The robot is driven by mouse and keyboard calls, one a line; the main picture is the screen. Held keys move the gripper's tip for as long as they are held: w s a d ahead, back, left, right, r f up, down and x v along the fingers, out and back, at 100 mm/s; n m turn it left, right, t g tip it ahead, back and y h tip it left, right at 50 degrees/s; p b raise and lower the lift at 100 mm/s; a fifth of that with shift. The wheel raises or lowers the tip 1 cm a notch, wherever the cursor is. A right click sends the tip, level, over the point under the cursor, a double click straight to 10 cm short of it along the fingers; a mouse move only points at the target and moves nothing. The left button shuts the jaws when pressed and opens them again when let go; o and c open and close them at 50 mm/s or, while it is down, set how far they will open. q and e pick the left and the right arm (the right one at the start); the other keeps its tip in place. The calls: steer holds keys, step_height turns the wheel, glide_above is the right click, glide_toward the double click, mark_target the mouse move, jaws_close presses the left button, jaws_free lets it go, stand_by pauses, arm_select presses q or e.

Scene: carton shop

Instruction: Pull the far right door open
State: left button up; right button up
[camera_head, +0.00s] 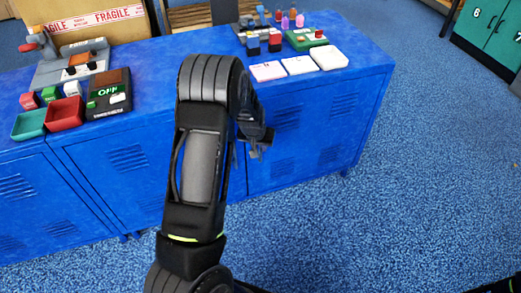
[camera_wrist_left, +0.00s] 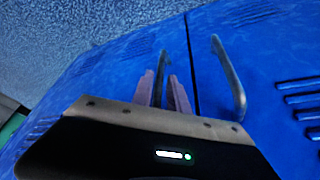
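The blue cabinet (camera_head: 130,165) stands across the head view. Its far right door (camera_head: 310,135) has vent slots and looks closed, flush with the cabinet front. My left gripper (camera_head: 252,148) is at the inner edge of that door, partly hidden by my own arm. In the left wrist view, the dark upright door handle (camera_wrist_left: 162,70) stands between my left gripper's two pinkish fingers (camera_wrist_left: 163,92), which are close together and appear shut on it. The handle of the neighbouring door (camera_wrist_left: 230,78) is across the dark seam, free of the gripper.
On the cabinet top are a red bin (camera_head: 64,114), a green bin (camera_head: 29,124), a device reading OFF (camera_head: 109,92), white cards (camera_head: 298,66) and several small items. A carton (camera_head: 85,15) is behind. Blue carpet (camera_head: 430,150) to the right is clear. Teal lockers (camera_head: 490,30) stand far right.

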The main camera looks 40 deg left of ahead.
arm_select(q)
steer(key=shift+x, duration=1.45)
steer(key=shift+c, duration=0.6)
jaws_close()
